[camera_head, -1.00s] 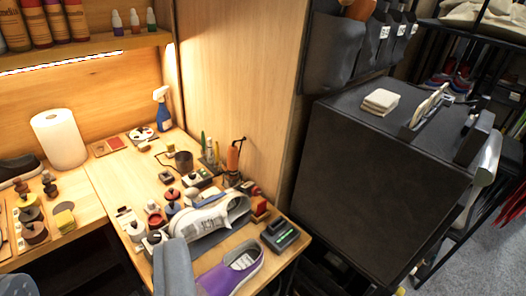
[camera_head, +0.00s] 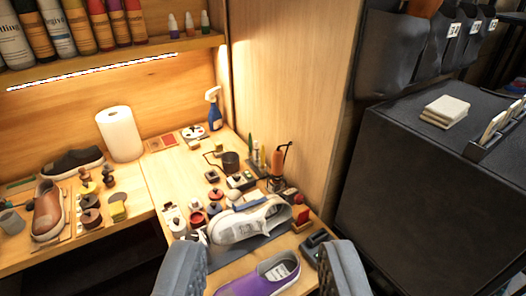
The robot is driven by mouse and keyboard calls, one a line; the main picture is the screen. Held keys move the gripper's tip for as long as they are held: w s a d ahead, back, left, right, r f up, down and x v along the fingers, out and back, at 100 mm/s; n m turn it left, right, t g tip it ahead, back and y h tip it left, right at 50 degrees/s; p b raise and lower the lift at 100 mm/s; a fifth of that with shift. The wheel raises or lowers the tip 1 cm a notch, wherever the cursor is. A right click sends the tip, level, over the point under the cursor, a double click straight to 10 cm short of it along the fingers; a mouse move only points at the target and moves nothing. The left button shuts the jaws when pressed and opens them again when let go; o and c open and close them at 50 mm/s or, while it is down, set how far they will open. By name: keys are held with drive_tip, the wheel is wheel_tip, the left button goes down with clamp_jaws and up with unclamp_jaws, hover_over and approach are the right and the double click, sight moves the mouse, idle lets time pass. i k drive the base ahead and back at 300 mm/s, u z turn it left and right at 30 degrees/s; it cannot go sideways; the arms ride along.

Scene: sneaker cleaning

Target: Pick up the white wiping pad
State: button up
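A small stack of white square pads (camera_head: 446,110) lies on top of the black cabinet (camera_head: 400,125) at the right. I cannot tell from this view whether one of them is a separate wiping pad. My gripper (camera_head: 262,264) shows at the bottom of the view as two grey fingers spread wide apart. Nothing is held between them. The fingers are in front of the workbench, to the left of and well apart from the pads.
A white sneaker (camera_head: 248,220) and a purple shoe (camera_head: 262,279) lie on the cluttered bench among bottles and tools. A paper towel roll (camera_head: 120,134) and a blue spray bottle (camera_head: 214,110) stand behind. A wooden panel (camera_head: 292,80) rises between bench and cabinet. A rack (camera_head: 490,128) holds pale items beside the pads.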

sight(195, 205)
drive_tip(key=i, duration=0.9)
drive_tip(key=u, duration=0.05)
